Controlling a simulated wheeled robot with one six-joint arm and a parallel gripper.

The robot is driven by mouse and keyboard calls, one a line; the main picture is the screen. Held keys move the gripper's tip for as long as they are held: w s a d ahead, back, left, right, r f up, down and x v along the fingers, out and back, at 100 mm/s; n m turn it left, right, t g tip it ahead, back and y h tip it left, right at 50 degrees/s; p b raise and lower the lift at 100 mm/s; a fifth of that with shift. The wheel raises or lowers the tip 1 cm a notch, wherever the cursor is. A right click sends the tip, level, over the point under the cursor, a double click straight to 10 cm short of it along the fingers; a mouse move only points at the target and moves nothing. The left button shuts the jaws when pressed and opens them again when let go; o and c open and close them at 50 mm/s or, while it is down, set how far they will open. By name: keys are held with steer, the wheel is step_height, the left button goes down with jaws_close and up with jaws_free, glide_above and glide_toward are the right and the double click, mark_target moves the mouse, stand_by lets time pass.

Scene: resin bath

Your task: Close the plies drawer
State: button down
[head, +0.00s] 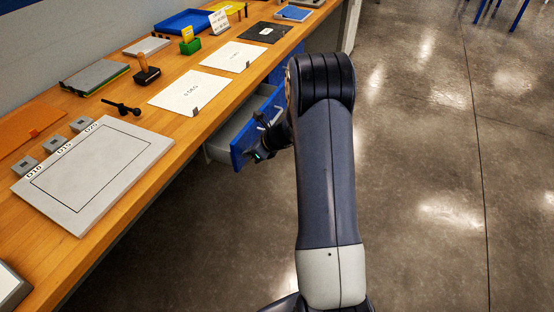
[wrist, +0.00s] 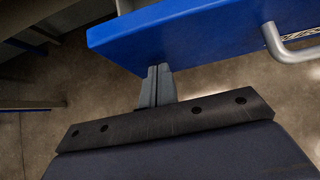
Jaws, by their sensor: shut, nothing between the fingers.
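The plies drawer (head: 229,130) stands pulled out from under the wooden workbench in the head view. It has grey sides and a blue front (head: 243,148). In the wrist view the blue front (wrist: 190,38) fills the upper part, with a metal bar handle (wrist: 290,45) at the right. My gripper (head: 262,150) is at the outer side of the blue front, near its lower part. In the wrist view my gripper (wrist: 156,72) is shut and empty, its fingertips at the lower edge of the blue front. I cannot tell whether they touch it. No label on the drawer is readable.
The workbench (head: 150,75) runs along the left. It carries a framed grey board (head: 95,170), white sheets (head: 190,92), a black stand tool (head: 121,107) and a blue tray (head: 183,22). The concrete floor (head: 430,180) to the right is clear.

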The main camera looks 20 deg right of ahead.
steer(key=w+a+p, duration=0.1)
steer(key=w+a, duration=0.2)
steer(key=w, duration=0.1)
steer(key=w+a+p, duration=0.1)
steer(key=w+a, duration=0.2)
steer(key=shift+w+a, duration=0.3)
steer(key=shift+w, duration=0.05)
steer(key=shift+w+a+r, duration=0.1)
steer(key=shift+w+r, duration=0.1)
